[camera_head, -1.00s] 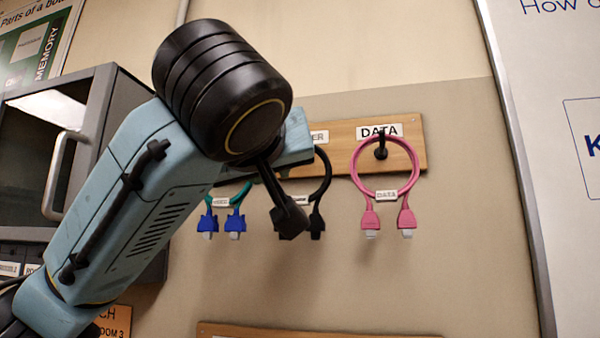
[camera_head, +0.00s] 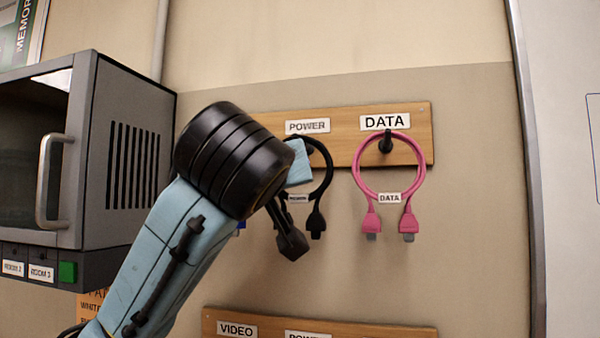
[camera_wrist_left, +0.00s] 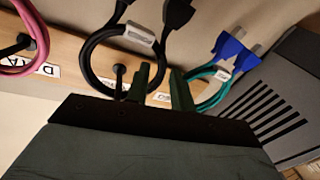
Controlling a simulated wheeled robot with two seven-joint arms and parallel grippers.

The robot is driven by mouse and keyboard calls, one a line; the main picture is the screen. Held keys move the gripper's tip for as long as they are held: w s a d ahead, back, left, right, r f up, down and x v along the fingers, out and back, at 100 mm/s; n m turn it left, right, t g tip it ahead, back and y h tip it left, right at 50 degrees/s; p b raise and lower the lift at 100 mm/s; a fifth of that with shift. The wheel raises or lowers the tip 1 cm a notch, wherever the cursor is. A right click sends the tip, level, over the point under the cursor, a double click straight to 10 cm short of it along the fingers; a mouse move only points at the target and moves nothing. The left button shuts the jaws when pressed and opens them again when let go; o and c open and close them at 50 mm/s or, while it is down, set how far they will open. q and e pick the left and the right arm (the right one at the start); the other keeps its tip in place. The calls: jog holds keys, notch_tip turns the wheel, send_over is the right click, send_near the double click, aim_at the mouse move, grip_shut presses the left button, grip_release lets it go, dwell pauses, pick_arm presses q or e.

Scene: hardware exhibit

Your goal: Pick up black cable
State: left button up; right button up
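The black cable (camera_head: 328,178) hangs in a loop from a peg under the POWER sign, its left part hidden behind my left arm in the head view. My right gripper is not in view.
A pink DATA cable (camera_head: 359,188) hangs to the right on the wooden board (camera_head: 413,148). A blue-and-teal cable (camera_wrist_left: 213,74) hangs on the black cable's other side. A grey cabinet (camera_head: 85,155) stands at the left. A lower board (camera_head: 270,330) carries VIDEO and POWER labels.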

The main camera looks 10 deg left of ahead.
pick_arm(q)
jog(key=w, duration=0.1)
jog(key=w+p, duration=0.1)
jog(key=w+a, duration=0.1)
jog(key=shift+w+r+p, duration=0.25)
jog(key=shift+w+p, duration=0.05)
jog(key=shift+w, duration=0.1)
grip_shut()
